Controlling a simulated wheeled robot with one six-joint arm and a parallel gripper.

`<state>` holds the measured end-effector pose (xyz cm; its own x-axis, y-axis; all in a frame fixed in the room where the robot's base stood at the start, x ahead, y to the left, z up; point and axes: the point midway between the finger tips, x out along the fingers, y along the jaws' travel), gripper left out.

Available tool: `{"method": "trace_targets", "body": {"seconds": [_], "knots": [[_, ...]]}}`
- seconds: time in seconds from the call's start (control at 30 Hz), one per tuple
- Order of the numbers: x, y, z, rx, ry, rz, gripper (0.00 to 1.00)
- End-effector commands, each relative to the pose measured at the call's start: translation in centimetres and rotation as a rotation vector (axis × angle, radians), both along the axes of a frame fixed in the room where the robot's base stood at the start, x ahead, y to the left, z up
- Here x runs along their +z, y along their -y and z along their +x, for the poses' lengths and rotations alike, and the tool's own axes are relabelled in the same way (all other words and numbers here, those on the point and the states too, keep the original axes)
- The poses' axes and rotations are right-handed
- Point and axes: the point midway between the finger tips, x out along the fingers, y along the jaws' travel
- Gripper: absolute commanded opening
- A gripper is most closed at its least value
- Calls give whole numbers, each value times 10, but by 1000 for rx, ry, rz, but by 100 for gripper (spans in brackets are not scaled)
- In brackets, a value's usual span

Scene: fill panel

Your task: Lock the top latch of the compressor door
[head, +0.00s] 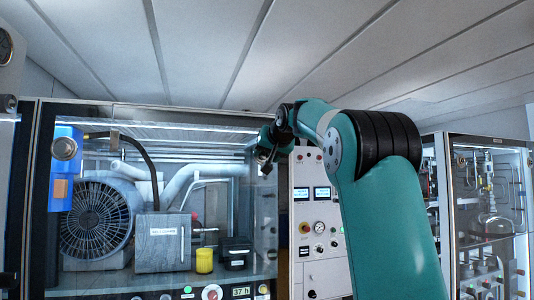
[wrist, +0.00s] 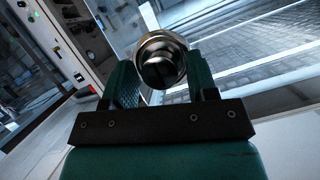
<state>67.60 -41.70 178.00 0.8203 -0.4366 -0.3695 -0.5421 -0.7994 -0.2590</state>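The compressor door (head: 150,122) is a framed glass front on the left in the head view, and it looks shut. A round shiny metal knob (wrist: 161,60), which looks like the latch, shows in the wrist view. My gripper (wrist: 163,80) has its two teal fingers apart, one on each side of the knob. The knob fills the gap at the fingertips; whether the fingers press on it cannot be told. In the head view my gripper (head: 265,153) is at the upper right of the door, and the latch cannot be made out there.
Behind the glass are a fan (head: 97,220), a grey box (head: 163,243) and a yellow cup (head: 204,260). A control panel (head: 318,222) stands right of the door, partly behind my arm. Another glass cabinet (head: 490,205) is at the far right.

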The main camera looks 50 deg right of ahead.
Motion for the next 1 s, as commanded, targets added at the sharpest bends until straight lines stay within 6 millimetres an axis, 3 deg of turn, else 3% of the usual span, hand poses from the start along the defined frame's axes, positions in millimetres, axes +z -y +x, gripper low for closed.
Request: {"method": "trace_targets", "body": {"seconds": [0.03, 0.17, 0.57, 1.0], "knots": [[0, 0, 0, 0, 0, 0, 41], [0, 0, 0, 0, 0, 0, 11], [0, -1, 0, 2, -30, -49, 10], [-1, -4, 2, 2, -208, -342, 10]]}}
